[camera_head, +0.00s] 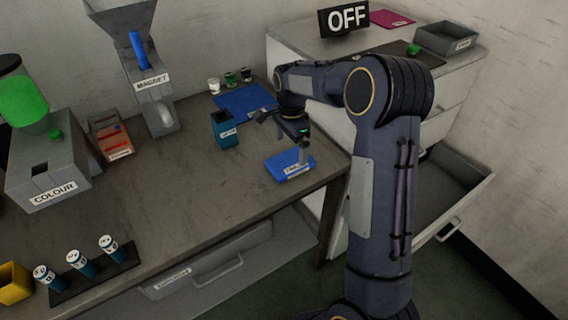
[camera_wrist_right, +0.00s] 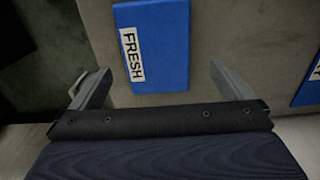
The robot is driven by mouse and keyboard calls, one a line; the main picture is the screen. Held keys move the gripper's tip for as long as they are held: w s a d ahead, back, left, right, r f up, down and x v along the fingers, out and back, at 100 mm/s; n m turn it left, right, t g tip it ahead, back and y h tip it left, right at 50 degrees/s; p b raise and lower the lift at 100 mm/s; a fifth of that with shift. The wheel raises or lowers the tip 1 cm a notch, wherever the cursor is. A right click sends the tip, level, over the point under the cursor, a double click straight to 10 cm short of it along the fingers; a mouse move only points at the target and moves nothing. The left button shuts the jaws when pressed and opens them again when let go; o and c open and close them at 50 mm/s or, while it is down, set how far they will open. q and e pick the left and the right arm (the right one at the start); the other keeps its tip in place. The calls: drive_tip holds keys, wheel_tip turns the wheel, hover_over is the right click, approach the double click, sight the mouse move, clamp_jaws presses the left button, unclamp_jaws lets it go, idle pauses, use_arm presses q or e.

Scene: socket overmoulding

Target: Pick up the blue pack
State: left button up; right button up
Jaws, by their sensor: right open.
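The blue pack (camera_head: 290,166) lies flat near the front right edge of the grey workbench, with a white label on its side. In the right wrist view the blue pack (camera_wrist_right: 165,45) shows its label reading FRESH. My right gripper (camera_head: 291,142) is over the pack, pointing down. In the wrist view the two fingers of my right gripper (camera_wrist_right: 160,70) are apart, one on each side of the pack. The gripper is open; I cannot tell how far above the pack the fingertips are. My left gripper is not in view.
A second blue thing (camera_wrist_right: 308,85) with a white label shows at the wrist view's right edge. A teal container (camera_head: 224,130) and a blue mat (camera_head: 240,100) are behind the pack. Magnet hopper (camera_head: 155,95) and colour machine (camera_head: 50,170) stand left. An open drawer (camera_head: 455,190) is at right.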

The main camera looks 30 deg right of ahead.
sight(290, 160)
drive_tip(key=f, duration=0.5)
drive_tip(key=shift+s+a, duration=0.2)
drive_tip(key=shift+s, duration=0.05)
drive_tip(key=c, duration=0.9)
drive_tip(key=shift+r, duration=0.1)
drive_tip(key=shift+c, duration=0.5)
drive_tip(key=shift+r, duration=0.1)
